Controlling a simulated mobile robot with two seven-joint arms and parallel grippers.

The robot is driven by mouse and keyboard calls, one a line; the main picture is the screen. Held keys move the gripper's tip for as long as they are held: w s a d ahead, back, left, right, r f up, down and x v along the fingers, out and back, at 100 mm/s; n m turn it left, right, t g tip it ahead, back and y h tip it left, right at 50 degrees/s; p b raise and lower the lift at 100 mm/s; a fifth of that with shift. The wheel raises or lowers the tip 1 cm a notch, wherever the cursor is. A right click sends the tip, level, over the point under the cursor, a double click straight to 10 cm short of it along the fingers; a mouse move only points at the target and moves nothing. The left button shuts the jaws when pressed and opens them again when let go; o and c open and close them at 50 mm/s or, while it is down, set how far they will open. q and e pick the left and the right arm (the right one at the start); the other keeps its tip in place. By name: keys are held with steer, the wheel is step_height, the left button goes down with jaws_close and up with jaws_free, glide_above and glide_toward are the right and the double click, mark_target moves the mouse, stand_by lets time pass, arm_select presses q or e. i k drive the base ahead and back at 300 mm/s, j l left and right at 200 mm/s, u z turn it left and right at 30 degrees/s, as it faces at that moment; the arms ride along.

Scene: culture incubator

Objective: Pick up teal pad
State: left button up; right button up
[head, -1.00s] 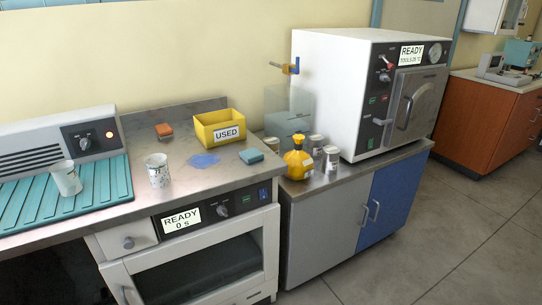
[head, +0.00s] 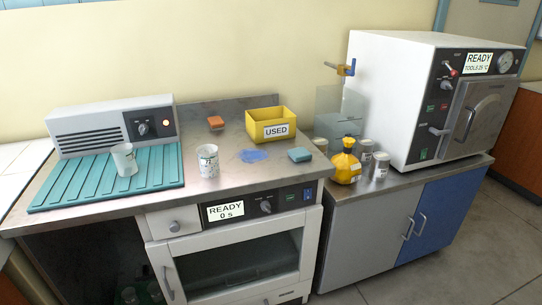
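The teal pad (head: 300,154) lies flat on the grey worktop, at its right side near the front edge. Nothing covers the pad. Neither of my grippers shows in the head view.
An orange pad (head: 216,122) lies behind the spill. A speckled cup (head: 208,161) stands left of it; another cup (head: 124,159) stands on the teal ribbed mat (head: 70,186). A yellow bottle (head: 345,165) and jars stand on the lower right cabinet, beside the white autoclave (head: 385,85).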

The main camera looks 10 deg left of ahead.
mark_target(298, 155)
steer(key=i+l+u, duration=0.15)
steer(key=u, duration=0.65)
steer(key=i+l+u, duration=0.25)
steer(key=l, duration=0.2)
steer(key=l+u, duration=0.2)
steer(key=l, duration=0.2)
